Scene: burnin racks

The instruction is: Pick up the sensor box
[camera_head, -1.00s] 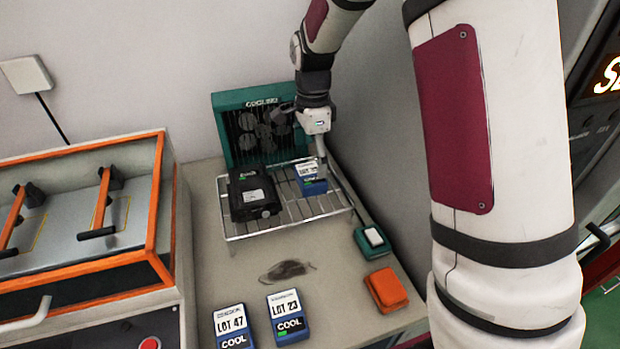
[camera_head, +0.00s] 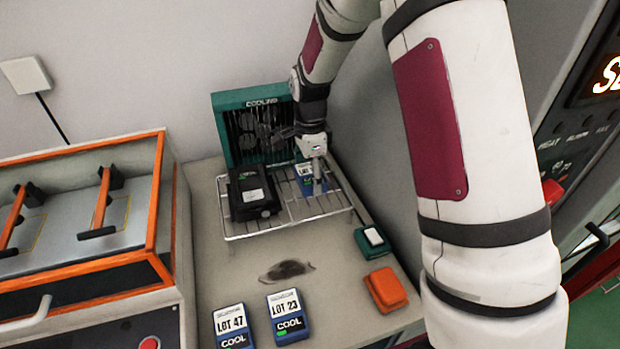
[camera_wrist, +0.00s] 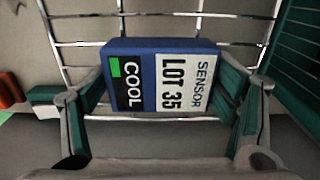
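The sensor box (camera_wrist: 150,75) is blue, with a white "SENSOR LOT 35" label, the word COOL and a green mark. In the head view it (camera_head: 307,184) lies on the right part of the wire rack, partly hidden by my gripper (camera_head: 318,176). In the wrist view my gripper (camera_wrist: 165,98) has its fingers on either side of the box, teal pads close to its two ends. The fingers look open around it. I cannot tell whether either pad touches the box.
A black device (camera_head: 252,195) stands left of the box on the wire rack (camera_head: 290,221). A teal cooling fan unit (camera_head: 222,115) is behind. Boxes LOT 47 (camera_head: 233,328) and LOT 23 (camera_head: 288,317), an orange block (camera_head: 386,289) and a teal block (camera_head: 372,240) lie in front.

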